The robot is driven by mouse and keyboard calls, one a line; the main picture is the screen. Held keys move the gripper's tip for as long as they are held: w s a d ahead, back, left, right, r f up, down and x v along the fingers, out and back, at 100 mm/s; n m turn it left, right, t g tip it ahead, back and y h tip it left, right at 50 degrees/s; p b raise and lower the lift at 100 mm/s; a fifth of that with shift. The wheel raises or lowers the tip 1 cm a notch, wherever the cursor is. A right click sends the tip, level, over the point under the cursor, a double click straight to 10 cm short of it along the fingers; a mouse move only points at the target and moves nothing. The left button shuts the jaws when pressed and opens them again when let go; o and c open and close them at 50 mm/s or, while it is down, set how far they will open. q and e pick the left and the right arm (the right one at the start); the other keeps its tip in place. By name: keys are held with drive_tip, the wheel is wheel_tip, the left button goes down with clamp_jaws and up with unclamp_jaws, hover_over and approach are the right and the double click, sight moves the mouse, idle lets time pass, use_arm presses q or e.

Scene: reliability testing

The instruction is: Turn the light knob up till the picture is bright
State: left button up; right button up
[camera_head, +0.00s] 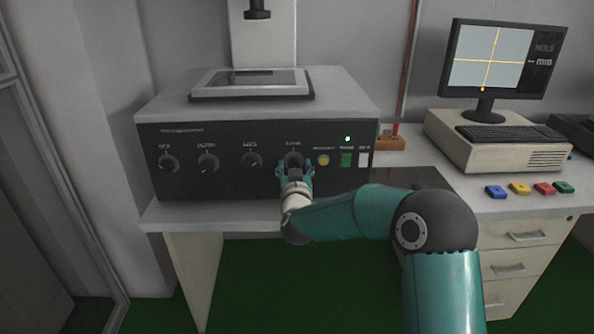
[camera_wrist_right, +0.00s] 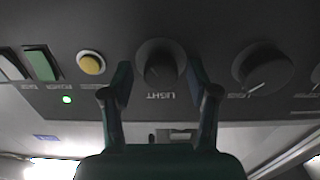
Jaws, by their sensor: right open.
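The light knob (camera_head: 293,158) is the rightmost of several dark round knobs on the black front panel. In the right wrist view, which is upside down, the knob (camera_wrist_right: 160,58) sits above the word LIGHT. My right gripper (camera_head: 295,174) is at the panel, in front of this knob. In the wrist view its open fingers (camera_wrist_right: 159,88) stand one on each side of the knob, with a small gap on each side. The monitor (camera_head: 490,60) shows a pale grey picture with a yellow cross. My left gripper is not in view.
A yellow button (camera_head: 323,160), a green switch (camera_head: 346,160) and a white switch (camera_head: 364,160) sit right of the knob. Another knob (camera_head: 252,160) is close on its left. A green lamp (camera_head: 348,139) is lit. Coloured blocks (camera_head: 520,188) lie on the right desk.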

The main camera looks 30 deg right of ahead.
drive_tip(key=v, duration=1.2)
